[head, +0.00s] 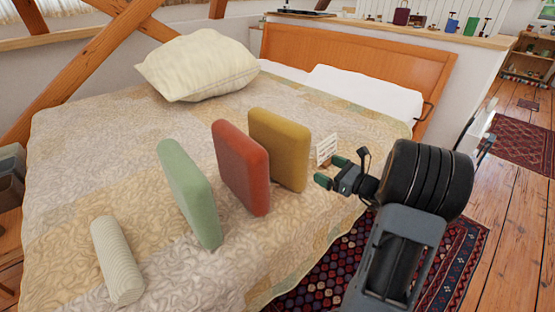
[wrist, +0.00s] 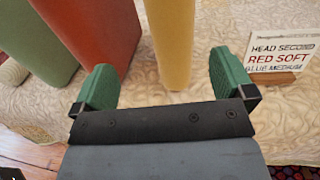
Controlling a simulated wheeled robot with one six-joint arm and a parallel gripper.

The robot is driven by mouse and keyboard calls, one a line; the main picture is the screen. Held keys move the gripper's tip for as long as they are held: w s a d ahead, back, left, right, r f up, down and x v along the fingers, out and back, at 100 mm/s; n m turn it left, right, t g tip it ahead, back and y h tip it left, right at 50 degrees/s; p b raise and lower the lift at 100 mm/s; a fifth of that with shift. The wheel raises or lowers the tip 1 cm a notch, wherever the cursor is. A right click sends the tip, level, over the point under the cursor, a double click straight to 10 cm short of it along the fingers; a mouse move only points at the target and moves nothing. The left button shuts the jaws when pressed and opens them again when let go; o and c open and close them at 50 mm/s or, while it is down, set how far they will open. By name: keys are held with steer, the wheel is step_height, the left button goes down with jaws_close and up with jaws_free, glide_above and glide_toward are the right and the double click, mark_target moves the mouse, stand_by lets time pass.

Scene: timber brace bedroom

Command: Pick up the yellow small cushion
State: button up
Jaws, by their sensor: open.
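The yellow small cushion (head: 281,150) stands upright on the bed, the rightmost and farthest back of three upright cushions in the head view. In the wrist view its yellow edge (wrist: 171,45) stands ahead, between my fingertips in the picture. My gripper (head: 331,171) is open and empty, just right of the yellow cushion and apart from it. In the wrist view its green fingers (wrist: 160,82) are spread wide. The red cushion (head: 241,167) stands left of the yellow one, and the green cushion (head: 188,192) left of that. The yellow cushion's lower left side is partly hidden by the red one.
A small lettered card (head: 326,149) on a wooden stand is close behind my gripper; it also shows at right in the wrist view (wrist: 282,50). A ribbed bolster (head: 116,260) lies front left on the bed (head: 65,170). A large cream pillow (head: 198,65) lies at the back.

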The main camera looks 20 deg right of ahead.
mark_target(307, 157)
steer(key=shift+m+t, duration=0.3)
steer(key=x, duration=0.4)
steer(key=d+b+x, duration=0.1)
steer(key=x, duration=0.2)
steer(key=shift+w+f, duration=0.3)
steer(key=shift+w, duration=0.1)
steer(key=shift+b+x, duration=0.45)
steer(key=shift+x, duration=2.5)
steer(key=shift+w+d+f, duration=0.1)
steer(key=c, duration=1.1)
